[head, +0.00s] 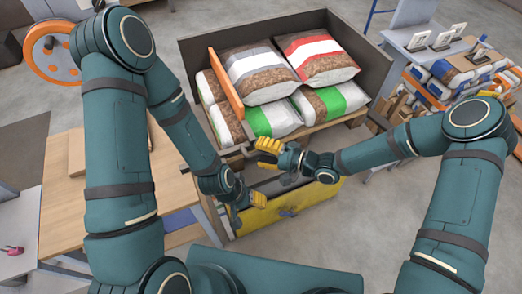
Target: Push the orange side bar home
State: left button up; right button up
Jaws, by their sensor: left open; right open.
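The orange side bar (226,84) runs along the left side of the dark grey bin of pellet bags. My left gripper (251,201) is open, low by the left end of the yellow panel, clear of the bar. My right gripper (268,153) is open in front of the bin, below and right of the bar's near end, and does not appear to touch it.
The dark bin (365,62) holds several bags on a wooden base. A yellow panel (315,200) stands in front. A wooden table (60,215) is at left. An orange wheel (50,50) stands behind my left arm. A loaded rack (450,70) is at right.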

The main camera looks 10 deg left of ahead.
jog(key=v, duration=1.2)
jog(key=shift+a, duration=0.1)
notch_tip(320, 180, down, 7)
jog(key=d+t+h, duration=0.2)
jog(key=t+h, duration=0.1)
jog(key=h, duration=0.4)
jog(key=s+d+f+n+g+h, duration=0.2)
jog(key=s+d+f+g+h, duration=0.2)
jog(key=s, duration=0.6)
jog(key=shift+d+f+h, duration=0.2)
jog(key=shift+d+h, duration=0.25)
jog(key=shift+h, duration=0.15)
